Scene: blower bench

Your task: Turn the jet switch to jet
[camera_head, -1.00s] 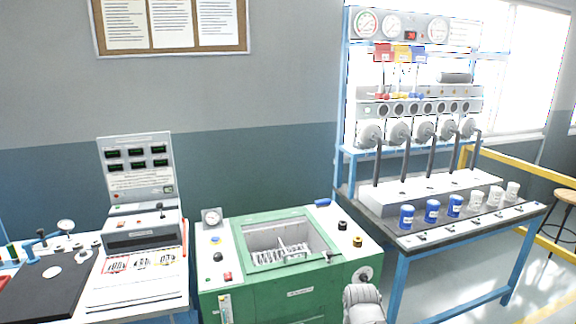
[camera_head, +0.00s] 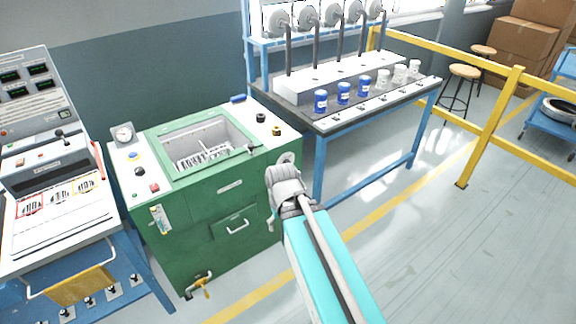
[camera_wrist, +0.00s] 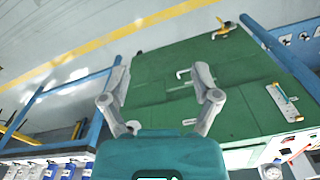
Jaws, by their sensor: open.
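I cannot pick out a labelled jet switch; any lettering is too small to read. The green machine (camera_head: 225,215) has a black knob (camera_head: 261,118) and a yellow-topped knob (camera_head: 277,131) on its right top edge. A blue button, a black knob (camera_head: 139,171) and a red button (camera_head: 154,188) are on its left top. Small toggles (camera_head: 377,109) line the front strip of the blue-legged bench. My gripper (camera_wrist: 162,66) is open and empty in the wrist view, its fingers seen against the green front.
A control console (camera_head: 50,150) stands left of the green machine. The bench holds several blue and white jars (camera_head: 344,93). A yellow rail (camera_head: 490,120) runs on the right, with stools (camera_head: 464,72) behind it. The floor in front is clear.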

